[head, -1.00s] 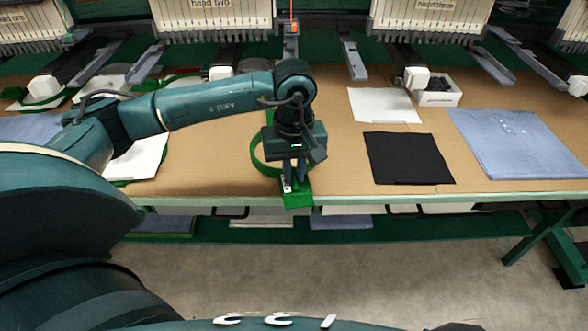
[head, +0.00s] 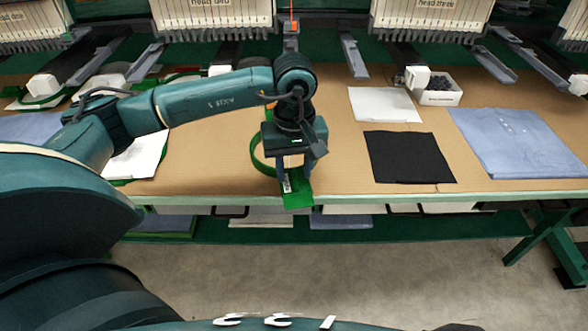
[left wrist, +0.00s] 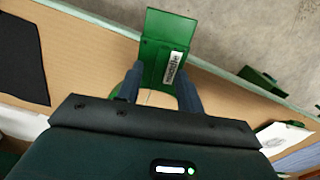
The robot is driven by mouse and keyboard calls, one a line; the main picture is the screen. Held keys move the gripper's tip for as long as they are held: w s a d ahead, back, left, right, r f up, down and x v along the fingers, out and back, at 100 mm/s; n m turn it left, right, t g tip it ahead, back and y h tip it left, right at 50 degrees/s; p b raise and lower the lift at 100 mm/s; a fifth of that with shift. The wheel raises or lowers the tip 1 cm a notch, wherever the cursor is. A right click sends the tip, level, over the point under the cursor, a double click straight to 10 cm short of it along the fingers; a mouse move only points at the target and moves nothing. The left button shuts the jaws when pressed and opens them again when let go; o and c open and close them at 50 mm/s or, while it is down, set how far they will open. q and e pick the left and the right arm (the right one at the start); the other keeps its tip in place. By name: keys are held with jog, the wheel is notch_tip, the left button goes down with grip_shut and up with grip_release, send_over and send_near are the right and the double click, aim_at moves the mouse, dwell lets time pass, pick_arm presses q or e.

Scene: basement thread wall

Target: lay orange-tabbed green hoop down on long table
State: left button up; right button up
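The green hoop (head: 257,158) lies on the long table (head: 220,170), near its front edge, partly hidden under my left gripper. Its flat green bracket (head: 300,197) points toward me and sticks out a little past the table edge. A small orange bit (head: 269,113) shows at the hoop's far side. The left wrist view shows the bracket (left wrist: 160,55) with a white label. My right gripper is not in view.
A black cloth (head: 408,157), white sheet (head: 385,104), folded blue cloth (head: 520,143) and white box (head: 435,90) lie to the right. A white piece (head: 138,157) on another green hoop lies left. Embroidery heads line the back. Bare table lies beside the hoop.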

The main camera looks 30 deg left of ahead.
pick_arm(q)
notch_tip(320, 180, up, 12)
jog(key=shift+r, duration=0.15)
